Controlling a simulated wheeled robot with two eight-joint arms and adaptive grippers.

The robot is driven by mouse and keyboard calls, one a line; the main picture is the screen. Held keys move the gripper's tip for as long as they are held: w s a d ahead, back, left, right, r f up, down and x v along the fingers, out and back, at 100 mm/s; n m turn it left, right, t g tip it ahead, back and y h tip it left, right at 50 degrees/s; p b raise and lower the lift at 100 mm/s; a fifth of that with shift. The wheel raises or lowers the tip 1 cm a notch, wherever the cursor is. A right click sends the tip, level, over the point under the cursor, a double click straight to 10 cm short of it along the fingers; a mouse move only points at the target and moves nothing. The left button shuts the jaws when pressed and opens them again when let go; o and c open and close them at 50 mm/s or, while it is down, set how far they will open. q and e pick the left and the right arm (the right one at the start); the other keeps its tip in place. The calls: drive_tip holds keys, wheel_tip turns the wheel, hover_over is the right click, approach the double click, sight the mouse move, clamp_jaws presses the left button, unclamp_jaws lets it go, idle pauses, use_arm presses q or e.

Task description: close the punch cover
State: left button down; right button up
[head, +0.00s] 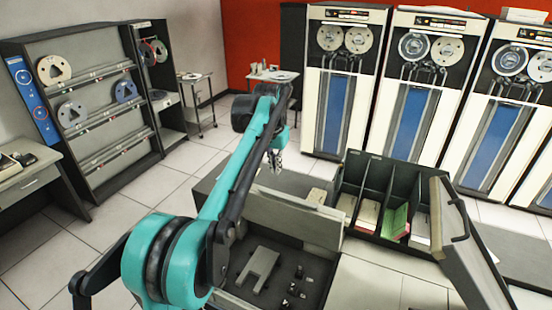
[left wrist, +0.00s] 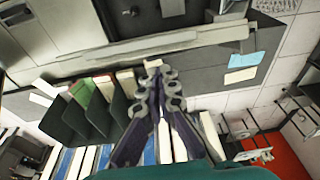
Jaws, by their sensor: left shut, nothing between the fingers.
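The punch (head: 265,275) stands in front of me with its dark bed exposed. A light grey panel, which looks like the raised punch cover (head: 305,225), stands up along the bed's far edge. My left arm crosses in front of the bed and hides part of both. My left gripper (head: 277,160) is beyond and above the panel's top edge, fingers shut and empty. In the left wrist view the shut fingers (left wrist: 162,75) are close to a long pale edge (left wrist: 150,46); I cannot tell if they touch it. My right gripper is not in view.
A dark divided card bin (head: 375,195) with cards, some green, stands right of the panel. A tilted panel with a dark handle (head: 475,255) rises at the right. Tape cabinets (head: 340,85) line the back; a tape rack (head: 85,105) stands left. Floor at left is clear.

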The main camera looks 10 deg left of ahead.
use_arm(q)
drive_tip(key=w+r+p, duration=0.3)
drive_tip(key=w+p, duration=0.1)
drive_tip(key=w, duration=0.1)
drive_tip(key=shift+g, duration=0.4)
drive_tip(key=s+f, duration=0.1)
drive_tip(key=f, duration=0.2)
drive_tip(key=f+p, duration=0.1)
drive_tip(key=f, duration=0.3)
drive_tip(key=s+f, duration=0.1)
drive_tip(key=f, duration=0.3)
drive_tip(key=shift+s+a+f+p, duration=0.2)
drive_tip(key=shift+s+a+p, duration=0.1)
drive_tip(key=shift+p, duration=0.05)
drive_tip(key=shift+w+f, duration=0.1)
drive_tip(key=shift+f, duration=0.05)
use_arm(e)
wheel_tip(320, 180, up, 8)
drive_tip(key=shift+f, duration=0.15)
